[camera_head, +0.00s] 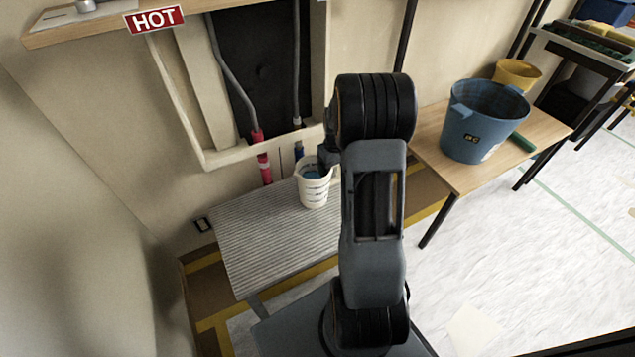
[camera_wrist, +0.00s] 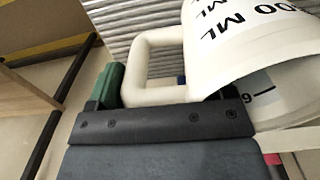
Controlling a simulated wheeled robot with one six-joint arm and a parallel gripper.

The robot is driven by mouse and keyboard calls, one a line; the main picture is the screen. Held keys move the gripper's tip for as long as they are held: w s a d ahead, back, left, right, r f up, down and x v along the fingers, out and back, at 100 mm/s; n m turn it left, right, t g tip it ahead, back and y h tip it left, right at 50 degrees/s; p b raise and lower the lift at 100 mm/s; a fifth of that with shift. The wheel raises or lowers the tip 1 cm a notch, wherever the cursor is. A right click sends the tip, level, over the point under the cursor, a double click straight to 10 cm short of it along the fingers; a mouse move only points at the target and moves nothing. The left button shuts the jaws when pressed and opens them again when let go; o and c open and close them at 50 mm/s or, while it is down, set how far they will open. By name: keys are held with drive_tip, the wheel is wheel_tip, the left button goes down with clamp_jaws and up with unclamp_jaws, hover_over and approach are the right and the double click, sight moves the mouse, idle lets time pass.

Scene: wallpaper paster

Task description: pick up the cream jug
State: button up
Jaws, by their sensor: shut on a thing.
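The cream jug (camera_head: 313,192) has dark markings and is at the right back of a grey ribbed surface (camera_head: 265,245) in the head view. I cannot tell whether its base touches that surface. In the wrist view the jug (camera_wrist: 262,40) fills the upper right, with large "ML" lettering and a square handle (camera_wrist: 158,40) on its left. My gripper (camera_head: 328,160) is at the jug's right side, partly hidden by my arm. In the wrist view my gripper (camera_wrist: 150,95) is shut on the handle, with a green finger pad to its left.
A wall recess with pipes (camera_head: 265,165) is right behind the jug. A wooden shelf (camera_head: 100,22) with a HOT sign is above left. A wooden table (camera_head: 455,180) on the right holds a blue bucket (camera_head: 480,125) and a yellow bucket (camera_head: 515,75). The ribbed surface's left part is clear.

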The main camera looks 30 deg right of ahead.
drive_tip(key=c, duration=0.7)
